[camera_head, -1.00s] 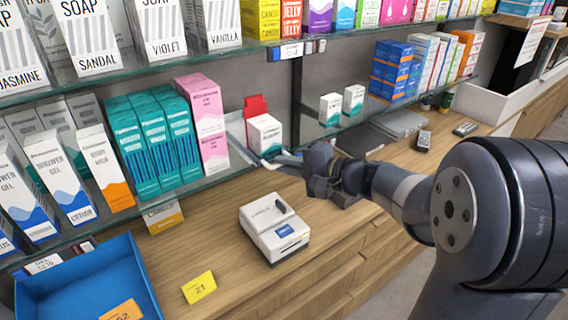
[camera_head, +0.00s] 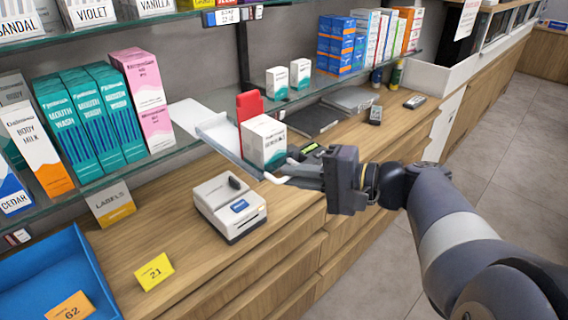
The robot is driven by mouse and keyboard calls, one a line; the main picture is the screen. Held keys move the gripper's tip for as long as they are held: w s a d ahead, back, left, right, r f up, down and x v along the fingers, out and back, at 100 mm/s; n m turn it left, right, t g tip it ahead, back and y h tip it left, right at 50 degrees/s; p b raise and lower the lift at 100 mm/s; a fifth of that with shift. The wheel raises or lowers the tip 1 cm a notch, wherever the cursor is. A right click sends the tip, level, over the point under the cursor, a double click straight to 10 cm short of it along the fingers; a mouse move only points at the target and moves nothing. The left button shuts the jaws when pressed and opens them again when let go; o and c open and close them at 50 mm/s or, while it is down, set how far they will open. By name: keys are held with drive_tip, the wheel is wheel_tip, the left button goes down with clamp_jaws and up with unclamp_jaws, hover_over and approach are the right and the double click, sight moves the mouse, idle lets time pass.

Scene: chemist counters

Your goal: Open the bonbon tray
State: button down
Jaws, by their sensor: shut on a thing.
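A pale tray, which I take to be the bonbon tray (camera_head: 218,133), juts forward from the glass shelf, over the wooden counter. A white bar-like handle (camera_head: 277,179) shows at the tray's front. My gripper (camera_head: 300,172) is at this front end, its fingers shut on the handle; the exact contact is small and partly hidden by the gripper body. The tray's lettering is not readable.
A white label printer (camera_head: 229,207) and a yellow tag (camera_head: 154,271) sit on the counter (camera_head: 190,240). A blue bin (camera_head: 50,265) is at lower left. Cartons (camera_head: 96,125) crowd the shelf left of the tray. Floor (camera_head: 490,170) is clear at right.

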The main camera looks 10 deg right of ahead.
drive_tip(key=shift+s+f, duration=0.1)
drive_tip(key=shift+f, duration=0.05)
drive_tip(key=c, duration=2)
unclamp_jaws()
drive_tip(key=o, duration=0.3)
drive_tip(key=shift+s+d, duration=0.2)
drive_tip(key=shift+o, duration=0.9)
drive_tip(key=shift+d, duration=0.1)
drive_tip(key=v, duration=1)
drive_tip(key=shift+s+d+b, duration=0.2)
drive_tip(key=shift+b, duration=0.25)
drive_tip(key=x, duration=1.1)
drive_tip(key=shift+r+p, duration=0.25)
drive_tip(key=shift+p, duration=0.2)
